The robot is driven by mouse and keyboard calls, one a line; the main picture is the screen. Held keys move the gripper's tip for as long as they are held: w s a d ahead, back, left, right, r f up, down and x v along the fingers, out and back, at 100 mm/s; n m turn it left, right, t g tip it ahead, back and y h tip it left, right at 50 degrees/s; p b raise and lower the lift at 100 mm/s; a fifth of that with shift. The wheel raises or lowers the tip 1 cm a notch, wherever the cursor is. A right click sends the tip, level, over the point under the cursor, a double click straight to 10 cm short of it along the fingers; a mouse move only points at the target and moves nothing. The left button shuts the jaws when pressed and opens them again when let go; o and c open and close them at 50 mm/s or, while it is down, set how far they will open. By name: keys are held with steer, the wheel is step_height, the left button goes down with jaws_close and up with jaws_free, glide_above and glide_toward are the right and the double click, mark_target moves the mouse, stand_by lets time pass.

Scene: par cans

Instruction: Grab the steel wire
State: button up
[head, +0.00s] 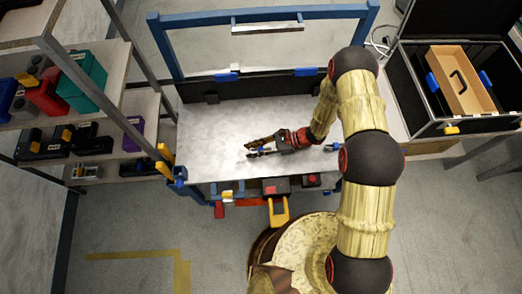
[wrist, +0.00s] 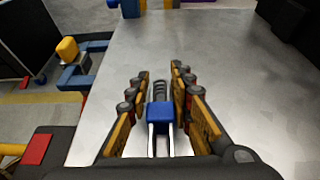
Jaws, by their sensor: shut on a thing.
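My gripper (head: 262,146) is low over the grey metal worktop, left of its middle in the head view. In the wrist view the gripper's two fingers (wrist: 160,80) stand on either side of a small thing with a blue block (wrist: 159,115) and two pale metal prongs or strands. This appears to be the steel wire (wrist: 160,140), held between the fingers. A dark coiled or ribbed end shows beyond the blue block. In the head view the wire is mostly hidden by the fingers; whether it touches the worktop I cannot tell.
The worktop (head: 215,125) is mostly bare, with a blue frame around it. A small blue-ended item (head: 332,147) lies to the right of my gripper. Shelves with cases (head: 85,80) stand left. An open black case with a wooden tray (head: 462,85) stands right.

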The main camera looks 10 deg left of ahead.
jaws_close()
